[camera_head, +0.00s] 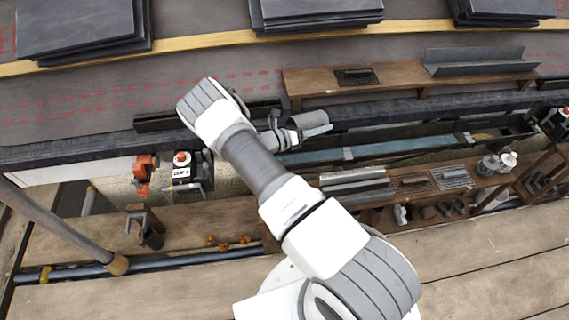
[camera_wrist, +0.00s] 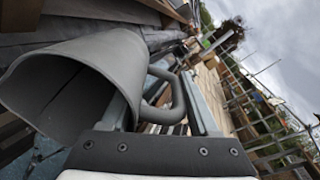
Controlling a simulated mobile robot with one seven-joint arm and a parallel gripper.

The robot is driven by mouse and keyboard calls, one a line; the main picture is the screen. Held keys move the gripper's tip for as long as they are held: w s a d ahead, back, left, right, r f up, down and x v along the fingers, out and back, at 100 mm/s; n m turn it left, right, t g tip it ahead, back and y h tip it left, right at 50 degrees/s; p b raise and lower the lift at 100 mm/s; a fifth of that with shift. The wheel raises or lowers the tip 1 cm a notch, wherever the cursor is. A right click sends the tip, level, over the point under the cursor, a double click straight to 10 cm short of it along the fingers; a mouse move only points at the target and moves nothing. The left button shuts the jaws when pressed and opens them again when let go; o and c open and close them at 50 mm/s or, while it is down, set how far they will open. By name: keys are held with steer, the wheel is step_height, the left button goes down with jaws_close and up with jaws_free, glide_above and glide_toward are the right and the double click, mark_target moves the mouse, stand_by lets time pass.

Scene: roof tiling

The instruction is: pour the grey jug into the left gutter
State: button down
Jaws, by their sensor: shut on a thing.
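My gripper (camera_head: 283,134) is shut on the handle of the grey jug (camera_head: 311,122), above the gutter line at the roof edge. In the wrist view, the jug (camera_wrist: 85,75) is tipped well over on its side with its wide mouth open toward the lower left. The handle (camera_wrist: 174,98) lies between my gripper's fingers (camera_wrist: 165,90). No stream shows leaving the jug. A long gutter with a blue-grey bed (camera_head: 385,148) runs right from below the jug; my arm hides part of the roof edge to its left. I cannot tell which stretch is the left gutter.
Dark slate stacks (camera_head: 82,27) lie on the roof above a wooden batten (camera_head: 205,41). A plank shelf (camera_head: 405,76) holds a metal angle piece (camera_head: 480,62). An orange tool (camera_head: 144,172) is at the left. A lower shelf holds grey tiles and small cans (camera_head: 488,165).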

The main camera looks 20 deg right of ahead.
steer(key=shift+a+f+h+b, duration=0.2)
steer(key=shift+f+h+b, duration=0.4)
steer(key=shift+a+h, duration=0.2)
steer(key=shift+h, duration=0.1)
stand_by(0.3)
steer(key=shift+s+d+f, duration=0.1)
steer(key=shift+f, duration=0.05)
steer(key=shift+f+h, duration=0.1)
steer(key=shift+h, duration=0.3)
